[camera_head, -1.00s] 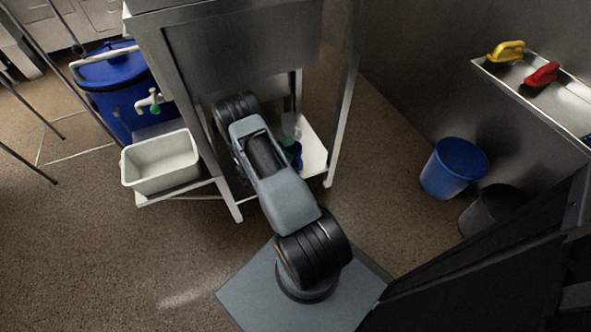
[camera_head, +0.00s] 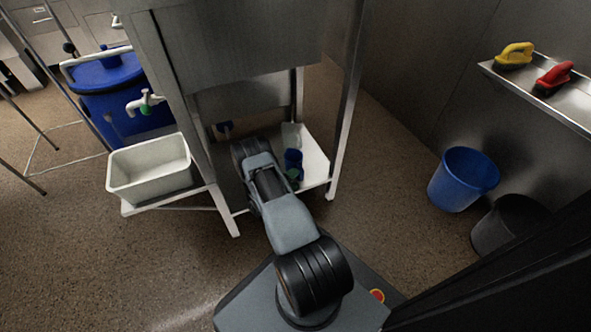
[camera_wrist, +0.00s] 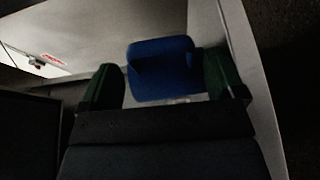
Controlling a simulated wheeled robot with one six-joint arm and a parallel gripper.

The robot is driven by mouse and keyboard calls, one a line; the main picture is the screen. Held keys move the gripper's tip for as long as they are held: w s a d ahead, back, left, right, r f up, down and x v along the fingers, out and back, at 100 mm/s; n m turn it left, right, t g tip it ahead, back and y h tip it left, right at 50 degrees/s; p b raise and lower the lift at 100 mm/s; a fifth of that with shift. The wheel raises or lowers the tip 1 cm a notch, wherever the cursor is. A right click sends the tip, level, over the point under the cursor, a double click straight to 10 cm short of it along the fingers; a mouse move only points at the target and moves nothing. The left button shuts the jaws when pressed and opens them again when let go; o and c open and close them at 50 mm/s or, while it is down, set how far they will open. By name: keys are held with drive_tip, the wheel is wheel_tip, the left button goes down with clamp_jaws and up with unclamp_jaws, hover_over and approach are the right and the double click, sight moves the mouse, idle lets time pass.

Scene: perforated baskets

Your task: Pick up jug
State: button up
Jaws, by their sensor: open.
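A blue jug (camera_head: 293,160) stands on the white lower shelf under the steel unit in the head view, partly hidden by my arm. In the wrist view the blue jug (camera_wrist: 163,70) lies ahead of my gripper (camera_wrist: 164,78), between its two green fingers as seen from there. In the head view a green finger shows just below the jug, and the rest of the gripper is hidden.
The steel unit (camera_head: 240,50) and its legs surround the shelf (camera_head: 316,168) closely. A white basin (camera_head: 150,170) and a blue barrel (camera_head: 110,88) stand left. A blue bucket (camera_head: 463,180) and a black bucket (camera_head: 508,222) stand right. Floor is free at lower left.

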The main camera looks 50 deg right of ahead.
drive_tip(key=d+b, duration=0.1)
drive_tip(key=d, duration=0.2)
drive_tip(key=shift+d+f+b, duration=0.1)
drive_tip(key=shift+d+b, duration=0.2)
drive_tip(key=shift+d, duration=0.75)
drive_tip(key=c, duration=0.6)
